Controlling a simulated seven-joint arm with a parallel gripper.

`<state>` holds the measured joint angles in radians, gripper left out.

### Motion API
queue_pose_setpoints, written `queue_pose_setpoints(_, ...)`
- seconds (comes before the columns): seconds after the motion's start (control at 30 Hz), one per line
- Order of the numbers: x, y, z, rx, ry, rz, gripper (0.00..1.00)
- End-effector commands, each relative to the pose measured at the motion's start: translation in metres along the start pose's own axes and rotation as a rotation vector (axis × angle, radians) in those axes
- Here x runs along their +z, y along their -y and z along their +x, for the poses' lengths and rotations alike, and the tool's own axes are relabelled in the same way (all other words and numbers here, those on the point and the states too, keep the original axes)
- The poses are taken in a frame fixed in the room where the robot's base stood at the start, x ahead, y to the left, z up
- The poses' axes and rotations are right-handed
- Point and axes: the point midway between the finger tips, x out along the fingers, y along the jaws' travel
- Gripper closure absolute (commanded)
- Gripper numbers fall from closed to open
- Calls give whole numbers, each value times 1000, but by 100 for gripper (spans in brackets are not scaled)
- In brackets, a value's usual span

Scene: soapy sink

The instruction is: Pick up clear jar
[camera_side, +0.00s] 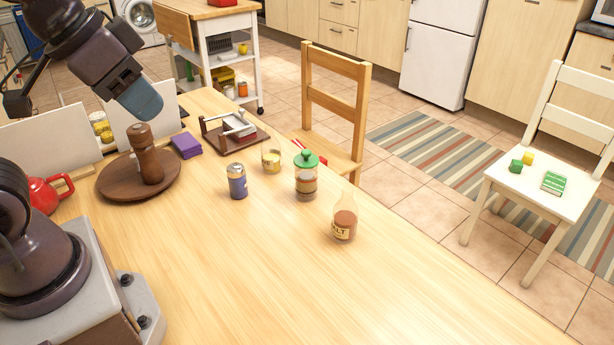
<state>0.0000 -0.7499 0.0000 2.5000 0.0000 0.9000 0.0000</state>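A clear jar with a green lid (306,176) stands upright on the wooden table, right of the middle items, with brown contents low inside. A smaller clear glass jar (271,160) with yellowish contents stands just behind and left of it. My gripper (141,101) is at the upper left, raised over the far left of the table and well apart from both jars. I see its blue-grey tip from the side, so I cannot tell whether its fingers are apart. Nothing held shows clearly.
A brown wooden tray (108,184) holds a wooden mill (146,154). The near table is clear.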

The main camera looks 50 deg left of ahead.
Motion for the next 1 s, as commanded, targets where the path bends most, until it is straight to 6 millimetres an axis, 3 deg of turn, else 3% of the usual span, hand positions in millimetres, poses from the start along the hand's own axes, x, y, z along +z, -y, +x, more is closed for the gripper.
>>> queue_pose_setpoints(0.03, 0, 0, 0, 0, 0, 0, 61)
queue_pose_setpoints(0.23, 0, 0, 0, 0, 0, 0, 15)
queue_pose_setpoints(0.6, 2, -7, 6, 16, 32, 31, 14)
queue_pose_setpoints(0.8, 14, -22, 52, 39, 267, 126, 14)
queue_pose_setpoints(1.0, 35, -14, 106, -77, 561, 342, 14)
